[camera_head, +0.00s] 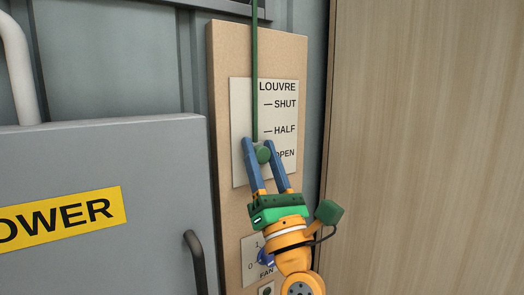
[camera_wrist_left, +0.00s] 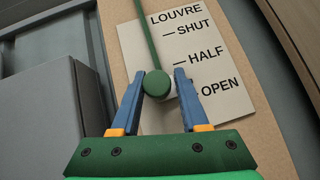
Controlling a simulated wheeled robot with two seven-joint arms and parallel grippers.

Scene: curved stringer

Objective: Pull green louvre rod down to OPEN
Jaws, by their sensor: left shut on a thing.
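The green louvre rod (camera_head: 255,75) hangs vertically in front of a white label plate (camera_head: 277,117) marked LOUVRE, SHUT, HALF and OPEN. The rod ends in a round green knob (camera_head: 263,154). In the head view the knob is level with the OPEN mark; in the left wrist view the knob (camera_wrist_left: 157,84) appears between HALF and OPEN. My left gripper (camera_head: 258,147) comes from below, its blue fingers on either side of the knob, shut on it. It also shows in the left wrist view (camera_wrist_left: 158,82). My right gripper is not in view.
A grey cabinet (camera_head: 110,235) with a yellow POWER label and dark handle (camera_head: 195,262) stands at the left. A FAN switch plate (camera_head: 252,258) is below on the tan board (camera_head: 225,120). A wooden panel (camera_head: 430,140) fills the right.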

